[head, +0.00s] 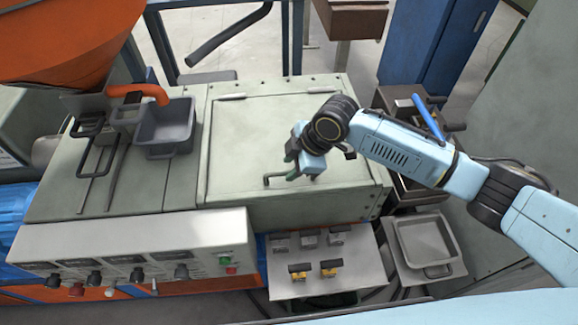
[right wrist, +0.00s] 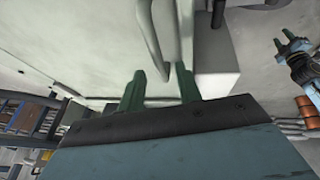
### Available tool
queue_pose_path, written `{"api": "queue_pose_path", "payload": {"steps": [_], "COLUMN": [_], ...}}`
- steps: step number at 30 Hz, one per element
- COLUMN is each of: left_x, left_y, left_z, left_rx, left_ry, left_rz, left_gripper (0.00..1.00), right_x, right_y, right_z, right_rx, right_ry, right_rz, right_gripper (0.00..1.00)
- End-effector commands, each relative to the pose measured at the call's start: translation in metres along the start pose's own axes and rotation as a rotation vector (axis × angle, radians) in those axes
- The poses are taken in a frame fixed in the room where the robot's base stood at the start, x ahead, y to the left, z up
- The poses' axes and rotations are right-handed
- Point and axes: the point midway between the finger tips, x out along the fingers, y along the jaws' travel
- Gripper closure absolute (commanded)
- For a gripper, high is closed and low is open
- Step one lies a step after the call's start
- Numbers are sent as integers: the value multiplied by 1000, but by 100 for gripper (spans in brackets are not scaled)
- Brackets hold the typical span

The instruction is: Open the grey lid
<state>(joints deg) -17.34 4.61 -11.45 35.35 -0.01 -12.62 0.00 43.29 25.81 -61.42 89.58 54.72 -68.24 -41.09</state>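The grey lid (head: 245,125) is a flat pale panel on top of the machine, lying closed, with a thin bar handle (head: 272,180) near its front edge. My right gripper (head: 300,175) is over the lid's front part, at the handle, and hides some of it. In the right wrist view, its two green fingers (right wrist: 160,90) are apart, with a curved grey bar (right wrist: 155,45) close to and partly between the tips; contact cannot be told. My left gripper (right wrist: 284,42) shows small at the right wrist view's right edge, its green fingers apart. It is outside the head view.
A grey bin (head: 165,125) and an orange hopper (head: 60,40) are left of the lid. A control panel (head: 130,250) and a switch shelf (head: 325,265) are in front. A metal tray (head: 428,243) stands at right. A blue cabinet (head: 435,45) stands behind.

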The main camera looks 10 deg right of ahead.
Motion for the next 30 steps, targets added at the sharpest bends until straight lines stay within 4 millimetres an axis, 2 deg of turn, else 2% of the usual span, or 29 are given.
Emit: {"api": "queue_pose_path", "payload": {"steps": [6,14,15,23,30], "left_x": [0,0,0,0,0], "left_y": [0,0,0,0,0], "left_z": [-3,-5,-5,-5,-5], "left_rx": [0,0,0,0,0], "left_ry": [5,8,8,8,8], "left_rz": [0,0,0,0,0], "left_gripper": [64,64,64,64,64], "right_x": [18,19,19,19,19], "right_y": [0,0,0,0,0], "right_z": [0,0,0,0,0], "right_rx": [-1,-1,-1,-1,-1], "right_ry": [0,0,0,0,0], "right_rz": [0,1,1,1,0], "right_gripper": [66,66,67,100,100]}}
